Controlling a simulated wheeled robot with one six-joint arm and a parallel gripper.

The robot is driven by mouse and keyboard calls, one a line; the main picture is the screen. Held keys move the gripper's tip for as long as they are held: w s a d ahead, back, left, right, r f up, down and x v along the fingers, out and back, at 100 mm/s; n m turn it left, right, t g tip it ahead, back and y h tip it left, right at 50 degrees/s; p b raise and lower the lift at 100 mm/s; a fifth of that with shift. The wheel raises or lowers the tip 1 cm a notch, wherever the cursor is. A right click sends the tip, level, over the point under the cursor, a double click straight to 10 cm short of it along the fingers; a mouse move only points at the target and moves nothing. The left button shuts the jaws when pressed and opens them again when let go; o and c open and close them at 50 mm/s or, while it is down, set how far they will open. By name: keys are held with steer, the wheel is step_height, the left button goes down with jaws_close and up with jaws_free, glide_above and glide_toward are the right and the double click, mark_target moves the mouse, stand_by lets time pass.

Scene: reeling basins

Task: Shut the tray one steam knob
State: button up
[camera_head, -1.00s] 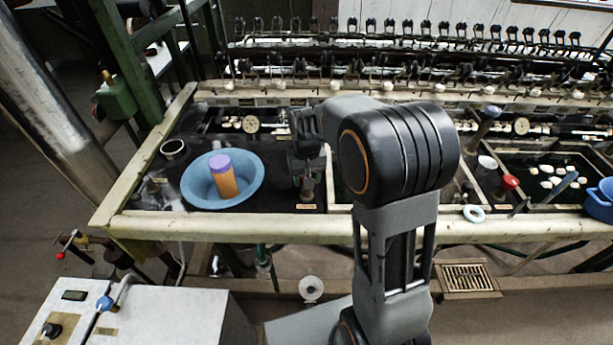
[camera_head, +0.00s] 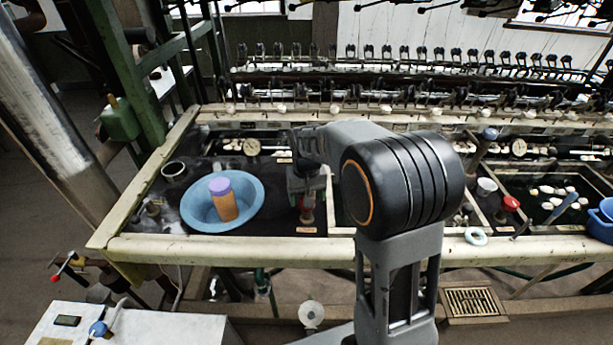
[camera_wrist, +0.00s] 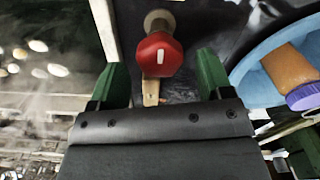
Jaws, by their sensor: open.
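A red steam knob (camera_wrist: 160,55) with a short white mark on its top shows in the wrist view, on a metal stem. My gripper (camera_wrist: 161,75) is open, its two green fingers on either side of the knob's near part, with gaps between them and the knob. In the head view my gripper (camera_head: 306,183) points down right above the red knob (camera_head: 307,214), which it partly hides. A small tag (camera_head: 306,230) lies in front of the knob; I cannot read it. Whether the knob is open or shut I cannot tell.
A blue bowl (camera_head: 250,207) holding an orange jar with a purple lid (camera_head: 220,186) stands left of the knob. A dark cup (camera_head: 174,170) is behind it. Another red knob (camera_head: 511,203) and a pale ring (camera_head: 475,236) are at right. The pale front rim (camera_head: 200,247) runs below.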

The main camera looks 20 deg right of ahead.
step_height(320, 180, up, 12)
steer(key=shift+p, duration=0.3)
stand_by(0.3)
